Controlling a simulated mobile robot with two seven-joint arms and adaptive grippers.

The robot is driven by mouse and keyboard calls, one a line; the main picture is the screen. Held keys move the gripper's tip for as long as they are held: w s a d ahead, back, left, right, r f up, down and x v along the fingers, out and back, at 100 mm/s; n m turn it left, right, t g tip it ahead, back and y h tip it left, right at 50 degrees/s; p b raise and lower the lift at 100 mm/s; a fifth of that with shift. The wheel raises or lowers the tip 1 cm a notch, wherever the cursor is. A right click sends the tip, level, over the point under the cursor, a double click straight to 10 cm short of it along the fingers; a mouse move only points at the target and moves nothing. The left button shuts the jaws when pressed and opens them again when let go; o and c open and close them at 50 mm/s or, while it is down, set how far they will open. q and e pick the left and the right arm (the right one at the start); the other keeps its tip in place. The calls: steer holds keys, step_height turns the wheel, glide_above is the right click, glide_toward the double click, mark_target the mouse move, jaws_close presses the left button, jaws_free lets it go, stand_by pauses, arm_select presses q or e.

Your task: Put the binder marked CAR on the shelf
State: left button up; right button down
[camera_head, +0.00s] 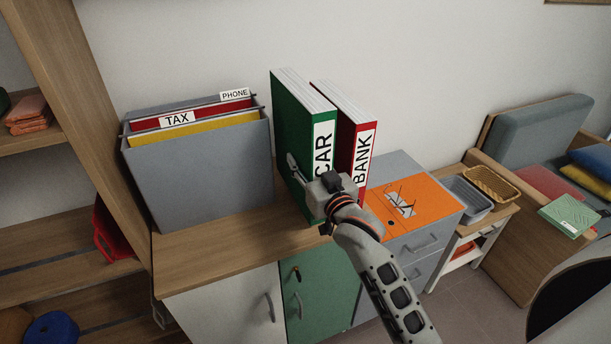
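The green binder marked CAR (323,150) stands upright on the wooden cabinet top, its white spine label facing me. The red binder marked BANK (364,152) stands just to its right. My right gripper (306,176) is at the lower part of the CAR binder's spine. One finger lies along the binder's left face; the other finger is hidden, so I cannot tell whether it grips. The shelf unit at the left has a wooden board (28,137) with folded orange cloths on it and lower boards below. My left gripper is not in view.
A grey file box (201,168) with TAX and PHONE folders stands between the shelf upright (103,110) and the binders. An orange panel (430,200) tops the grey drawers at right. Baskets (490,185) and a sofa are farther right. Cabinet top is bare in front of the box.

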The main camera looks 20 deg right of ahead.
step_height(320, 180, down, 4)
steer(key=shift+f, duration=0.25)
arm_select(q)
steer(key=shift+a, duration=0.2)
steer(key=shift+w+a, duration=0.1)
arm_select(e)
steer(key=shift+f, duration=0.2)
steer(key=c, duration=1.4)
jaws_free()
steer(key=shift+f, duration=0.15)
steer(key=shift+o, duration=0.4)
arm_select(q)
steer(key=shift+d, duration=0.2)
